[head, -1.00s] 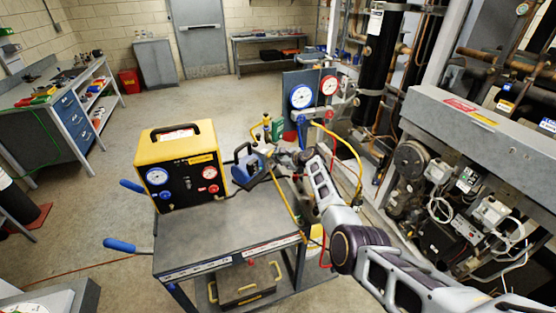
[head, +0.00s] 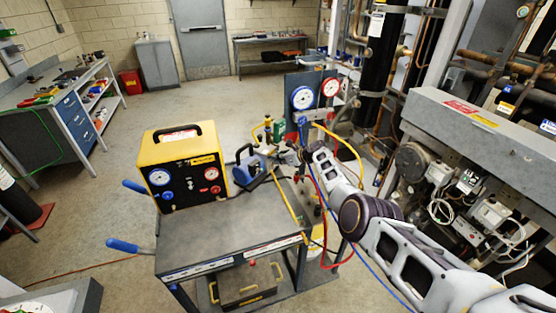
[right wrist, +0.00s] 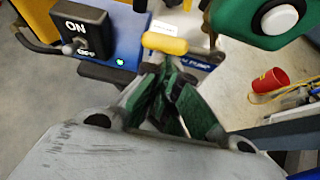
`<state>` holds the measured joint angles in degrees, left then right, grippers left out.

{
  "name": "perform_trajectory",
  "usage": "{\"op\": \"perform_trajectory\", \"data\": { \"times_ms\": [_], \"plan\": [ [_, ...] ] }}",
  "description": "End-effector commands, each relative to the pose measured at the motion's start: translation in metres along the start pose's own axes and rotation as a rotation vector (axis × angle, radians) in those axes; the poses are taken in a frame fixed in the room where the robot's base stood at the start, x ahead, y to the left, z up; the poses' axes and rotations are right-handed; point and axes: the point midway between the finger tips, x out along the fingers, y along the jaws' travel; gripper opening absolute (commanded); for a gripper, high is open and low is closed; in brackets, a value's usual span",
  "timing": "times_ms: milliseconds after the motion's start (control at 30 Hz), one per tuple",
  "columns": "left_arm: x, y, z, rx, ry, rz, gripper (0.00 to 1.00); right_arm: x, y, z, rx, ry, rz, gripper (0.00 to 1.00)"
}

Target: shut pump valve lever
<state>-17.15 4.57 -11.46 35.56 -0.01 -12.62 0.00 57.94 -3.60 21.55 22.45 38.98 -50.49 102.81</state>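The blue vacuum pump (head: 262,172) stands on the cart's back right corner. In the right wrist view its blue body (right wrist: 118,45) carries an ON/OFF switch (right wrist: 78,28) and a small lit green light. A yellow lever handle (right wrist: 165,43) lies crosswise beside the pump, just ahead of my right fingertips. My right gripper (right wrist: 168,72) has its green-padded fingers drawn together, with nothing seen between them. Whether the tips touch the lever is unclear. In the head view my right gripper (head: 291,157) is small, beside the pump. My left gripper is out of view.
A yellow-and-black gauge box (head: 185,165) stands on the grey cart (head: 225,225) left of the pump. Hoses and two gauges (head: 315,93) are behind my right arm. A green part with a white knob (right wrist: 280,18) is close at upper right. The compressor rack (head: 480,125) stands right.

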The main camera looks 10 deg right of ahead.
Motion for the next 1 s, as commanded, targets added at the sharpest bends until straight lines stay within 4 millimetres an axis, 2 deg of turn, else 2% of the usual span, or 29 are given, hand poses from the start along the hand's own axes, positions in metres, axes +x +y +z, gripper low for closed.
{"op": "perform_trajectory", "data": {
  "times_ms": [667, 1000],
  "plan": [
    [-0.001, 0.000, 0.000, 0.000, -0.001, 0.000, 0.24, -0.002, -0.002, 0.004, 0.006, -0.005, 0.000, 0.00],
    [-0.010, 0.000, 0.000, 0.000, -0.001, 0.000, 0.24, -0.007, -0.002, 0.007, 0.006, -0.003, 0.001, 0.00]
  ]
}}
